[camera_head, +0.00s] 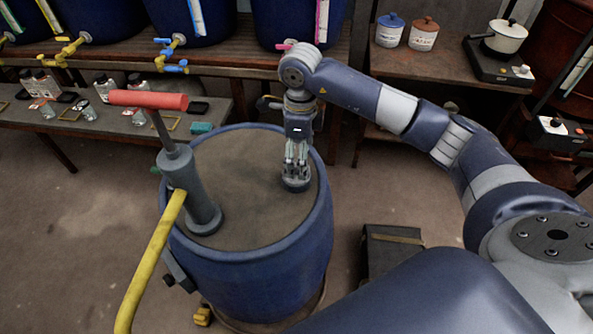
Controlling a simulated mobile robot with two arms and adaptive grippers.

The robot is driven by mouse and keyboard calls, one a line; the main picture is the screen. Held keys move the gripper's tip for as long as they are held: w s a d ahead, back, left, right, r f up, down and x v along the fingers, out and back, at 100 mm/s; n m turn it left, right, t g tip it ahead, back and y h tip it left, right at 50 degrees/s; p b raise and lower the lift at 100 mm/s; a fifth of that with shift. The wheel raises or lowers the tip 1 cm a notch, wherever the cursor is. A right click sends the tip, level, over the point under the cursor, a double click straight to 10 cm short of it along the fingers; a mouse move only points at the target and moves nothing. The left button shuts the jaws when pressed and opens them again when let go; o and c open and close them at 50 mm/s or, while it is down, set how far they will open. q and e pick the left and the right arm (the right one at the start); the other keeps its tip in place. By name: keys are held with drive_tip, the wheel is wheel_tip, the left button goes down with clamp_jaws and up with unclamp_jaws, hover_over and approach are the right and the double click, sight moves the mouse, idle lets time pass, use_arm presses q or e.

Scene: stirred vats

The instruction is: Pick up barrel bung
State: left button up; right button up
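The blue barrel (255,279) stands in the middle, with a brown-grey top. The barrel bung (296,187) is a small dark blue-grey round piece at the right part of that top. My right gripper (296,175) points straight down with its fingertips at the bung, touching or very close to it. The fingers partly hide the bung. I cannot tell whether they are closed on it, or whether it is seated or raised. My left gripper is not in view.
A grey hand pump (187,190) with a red handle (148,99) and yellow hose (150,262) stands on the barrel's left side. A dark box (390,255) is on the floor at right. Behind are a bench (60,131) with jars and blue vats (105,18) with taps.

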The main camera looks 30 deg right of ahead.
sight(296, 172)
drive_tip(key=shift+f+p, duration=0.6)
drive_tip(key=shift+f, duration=1.8)
drive_tip(key=shift+s, duration=0.1)
drive_tip(key=c, duration=1.1)
